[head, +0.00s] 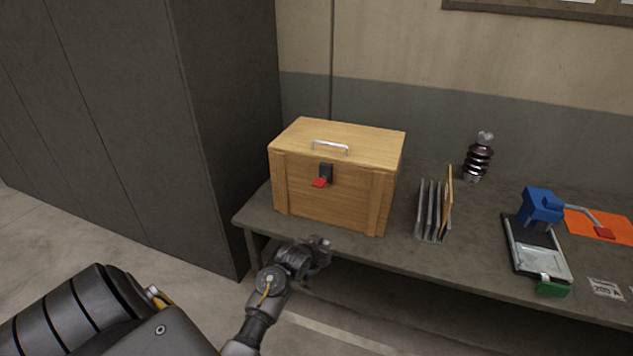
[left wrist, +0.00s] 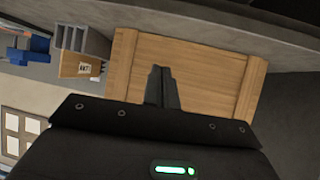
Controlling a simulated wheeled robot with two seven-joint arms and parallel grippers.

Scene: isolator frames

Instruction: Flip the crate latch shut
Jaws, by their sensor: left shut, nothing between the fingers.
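The wooden crate (head: 325,205) stands closed on the table, with a silver handle on its lid. Its latch (head: 326,172) is a black piece at the top middle of the front face, with a red tab (head: 319,183) sticking outward from it. My left gripper (head: 322,248) is in front of and below the crate, near the table's front edge, apart from the latch. In the left wrist view its fingers (left wrist: 162,88) are together and empty, with the crate's wooden face (left wrist: 210,68) behind them. The latch cannot be made out there. My right gripper is not in view.
The grey table (head: 395,252) runs to the right. It bears a rack of upright panels (head: 433,210), a dark ribbed insulator (head: 478,160), a blue device (head: 541,205) and an orange mat (head: 590,226). A tall dark cabinet (head: 225,130) stands close on the crate's left.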

